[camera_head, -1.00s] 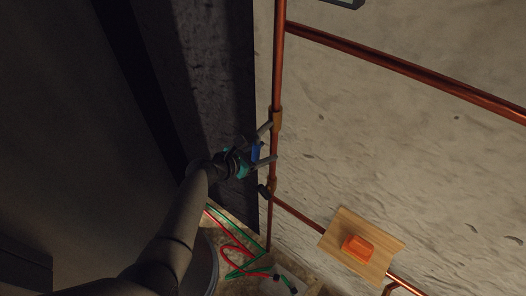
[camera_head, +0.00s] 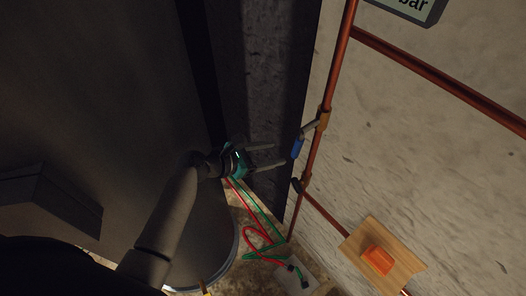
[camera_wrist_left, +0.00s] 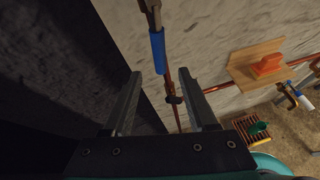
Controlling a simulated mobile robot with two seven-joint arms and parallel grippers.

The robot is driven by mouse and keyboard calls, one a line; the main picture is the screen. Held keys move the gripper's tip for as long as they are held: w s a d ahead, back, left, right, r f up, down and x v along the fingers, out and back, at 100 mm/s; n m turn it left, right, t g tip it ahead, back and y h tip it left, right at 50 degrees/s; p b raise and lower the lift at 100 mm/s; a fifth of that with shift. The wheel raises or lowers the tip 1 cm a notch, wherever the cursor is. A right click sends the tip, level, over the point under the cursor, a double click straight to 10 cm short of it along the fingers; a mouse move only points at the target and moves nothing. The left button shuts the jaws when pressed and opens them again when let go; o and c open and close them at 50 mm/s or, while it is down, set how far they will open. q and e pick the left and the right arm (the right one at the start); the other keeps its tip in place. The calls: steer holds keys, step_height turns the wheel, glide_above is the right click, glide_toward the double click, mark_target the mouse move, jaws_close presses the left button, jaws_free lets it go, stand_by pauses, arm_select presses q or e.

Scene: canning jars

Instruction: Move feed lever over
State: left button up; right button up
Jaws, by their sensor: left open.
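The feed lever (camera_head: 298,148) has a blue grip and a grey arm, joined to a brass fitting (camera_head: 324,119) on the upright copper pipe. Its blue grip hangs down along the left side of the pipe. My left gripper (camera_head: 279,155) is open and empty, just left of the blue grip. In the left wrist view, the blue grip (camera_wrist_left: 157,52) shows beyond the two spread fingers (camera_wrist_left: 160,73), roughly in line with the gap between them. It looks apart from both fingers. My right gripper is in neither view.
A dark clamp (camera_head: 298,186) sits lower on the pipe. A wooden board with an orange block (camera_head: 378,260) is at the lower right. Red and green hoses (camera_head: 258,232) lie below. A sign (camera_head: 410,8) is at the top. A dark panel stands left of the pipe.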

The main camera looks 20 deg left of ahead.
arm_select(q)
steer(key=shift+v, duration=1.25)
steer(key=shift+c, duration=0.2)
steer(key=shift+f, duration=0.1)
steer(key=shift+c, duration=0.7)
steer(key=w+a+f+m+b, duration=0.1)
steer(key=b, duration=0.2)
steer(key=a+f+m+t+y+b, duration=0.1)
steer(key=m+b, duration=0.1)
steer(key=b, duration=0.1)
steer(key=w+a+f+m+t+y+b, duration=0.1)
steer(key=a+f+b, duration=0.1)
steer(key=b, duration=0.1)
steer(key=shift+w+m, duration=0.3)
jaws_close()
steer(key=w+d+m+t+h+b, duration=0.1)
steer(key=w+d+m+t+b, duration=0.3)
steer(key=d+m+b, duration=0.4)
steer(key=shift+w+d+f+m+t+b, duration=0.3)
steer(key=shift+w+m+b, duration=0.55)
steer(key=shift+b, duration=2.6)
